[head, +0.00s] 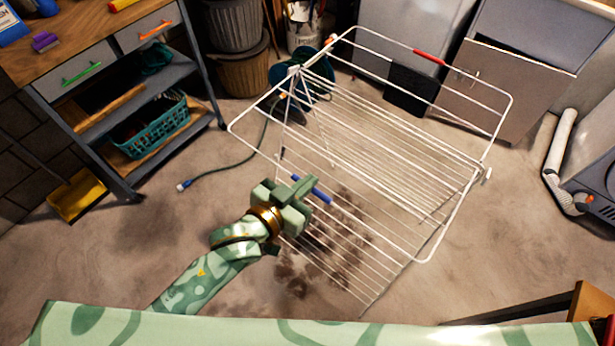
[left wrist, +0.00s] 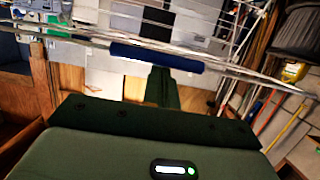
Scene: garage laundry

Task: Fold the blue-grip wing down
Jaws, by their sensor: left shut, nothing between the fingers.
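The white wire drying rack (head: 395,150) stands on the floor in the head view. Its blue-grip wing (head: 385,234) is the near one and reaches out toward me from the middle; its exact tilt is hard to tell. The blue grip (head: 321,194) sits on the wing's near bar. My left gripper (head: 306,183) is shut and empty, right at the grip's left end. In the left wrist view the blue grip (left wrist: 155,57) crosses just past the shut fingertips (left wrist: 160,72); I cannot tell whether they touch. My right gripper is not in view.
The red-grip wing (head: 430,57) rises at the rack's far side. A workbench (head: 95,45) with a teal basket (head: 150,130) stands left. A hose (head: 225,170) lies on the floor. Grey cabinets stand behind, and a wooden piece (head: 540,310) is at lower right. Floor left of the rack is mostly clear.

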